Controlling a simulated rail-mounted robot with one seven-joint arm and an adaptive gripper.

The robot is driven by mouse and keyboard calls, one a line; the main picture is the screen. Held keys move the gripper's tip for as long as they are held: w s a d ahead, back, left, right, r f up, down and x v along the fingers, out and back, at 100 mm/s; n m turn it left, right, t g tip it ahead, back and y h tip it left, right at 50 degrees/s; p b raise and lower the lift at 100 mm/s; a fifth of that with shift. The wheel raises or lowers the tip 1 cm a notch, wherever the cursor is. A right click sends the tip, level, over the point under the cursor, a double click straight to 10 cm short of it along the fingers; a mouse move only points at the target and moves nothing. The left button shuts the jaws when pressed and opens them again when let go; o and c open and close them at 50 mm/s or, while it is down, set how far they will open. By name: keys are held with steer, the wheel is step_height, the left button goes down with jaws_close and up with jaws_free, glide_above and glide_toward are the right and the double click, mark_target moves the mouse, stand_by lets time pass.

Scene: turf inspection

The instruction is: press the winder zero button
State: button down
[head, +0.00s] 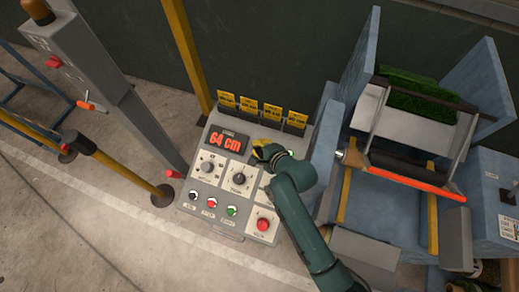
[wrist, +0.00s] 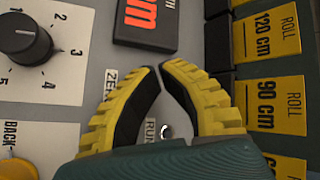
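The control panel (head: 190,182) stands in the middle of the head view, with a lit red display (head: 225,141) reading 64 cm. My gripper (head: 258,152) is over the panel's upper right part, just right of the display. In the wrist view, my gripper's two yellow-ridged fingers (wrist: 160,70) curve together, their tips nearly meeting, with nothing seen between them. A partly covered label starting "ZE" (wrist: 111,80) is beside the left finger. No zero button can be made out; the fingers may hide it. Whether the tips touch the panel cannot be told.
A black dial (wrist: 25,38) is at the wrist view's upper left. Yellow roll tags (wrist: 270,104) line its right side. Small coloured buttons and a red button (head: 263,224) are lower on the panel. A blue machine with a roller (head: 415,172) stands close on the right.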

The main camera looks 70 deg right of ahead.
steer(key=shift+d+f, duration=0.15)
steer(key=shift+f, duration=0.35)
steer(key=shift+r, duration=0.1)
stand_by(0.5)
steer(key=shift+a+r+p, duration=0.35)
steer(key=shift+r+p, duration=0.45)
steer(key=shift+p, duration=0.15)
steer(key=r+p, duration=0.1)
steer(key=a+r+p, duration=0.1)
steer(key=r+p, duration=0.2)
steer(key=p, duration=0.1)
steer(key=shift+a+r, duration=0.35)
stand_by(0.3)
